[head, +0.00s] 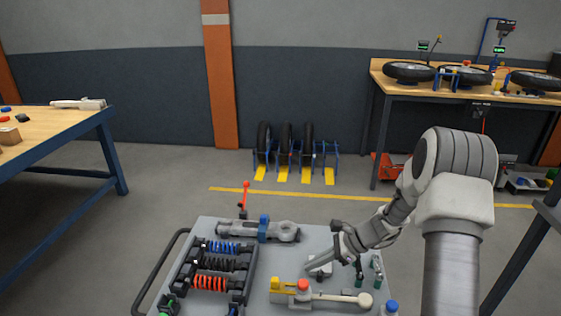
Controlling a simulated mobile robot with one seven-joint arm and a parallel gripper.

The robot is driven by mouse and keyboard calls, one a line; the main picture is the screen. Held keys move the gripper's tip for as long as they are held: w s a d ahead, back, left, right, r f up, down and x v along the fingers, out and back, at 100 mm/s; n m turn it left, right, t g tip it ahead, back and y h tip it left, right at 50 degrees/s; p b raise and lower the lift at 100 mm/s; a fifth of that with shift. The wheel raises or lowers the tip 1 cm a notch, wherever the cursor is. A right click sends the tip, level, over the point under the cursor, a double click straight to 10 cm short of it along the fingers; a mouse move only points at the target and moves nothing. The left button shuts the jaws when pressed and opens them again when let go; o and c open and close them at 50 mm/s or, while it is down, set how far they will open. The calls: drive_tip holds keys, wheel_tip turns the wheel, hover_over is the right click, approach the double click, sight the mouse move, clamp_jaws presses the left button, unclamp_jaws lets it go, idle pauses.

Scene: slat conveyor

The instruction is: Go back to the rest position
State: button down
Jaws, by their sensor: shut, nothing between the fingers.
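My gripper (312,266) is shut with nothing in it. It is at the end of my grey arm, low over the right half of a grey cart top (262,262). Just in front of it on the cart lie a yellow block (284,287) and a pale rod with a round end (340,299). I cannot tell whether the fingertips touch the small light piece beneath them.
Coil springs in a rack (212,265), a grey cylinder part (270,231) and an upright red lever (245,196) crowd the cart. A wooden bench (60,127) stands left. A bench with wheels (455,86) stands back right.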

drive_tip(key=s+a+r+n+h+p, duration=0.15)
drive_tip(key=s+r+n, duration=0.35)
drive_tip(key=r, duration=0.6)
drive_tip(key=s+a+r+n+h+p, duration=0.1)
drive_tip(key=s+r+n+h+p, duration=0.3)
drive_tip(key=r, duration=0.7)
drive_tip(key=s+d+r+n+t+h+p, duration=0.2)
drive_tip(key=s+r+n, duration=0.9)
drive_tip(key=s, duration=0.6)
wheel_tip(320, 180, up, 3)
drive_tip(key=shift+s+d+f+t+h, duration=0.25)
drive_tip(key=shift+d+t+h, duration=0.35)
drive_tip(key=shift+t+h, duration=0.35)
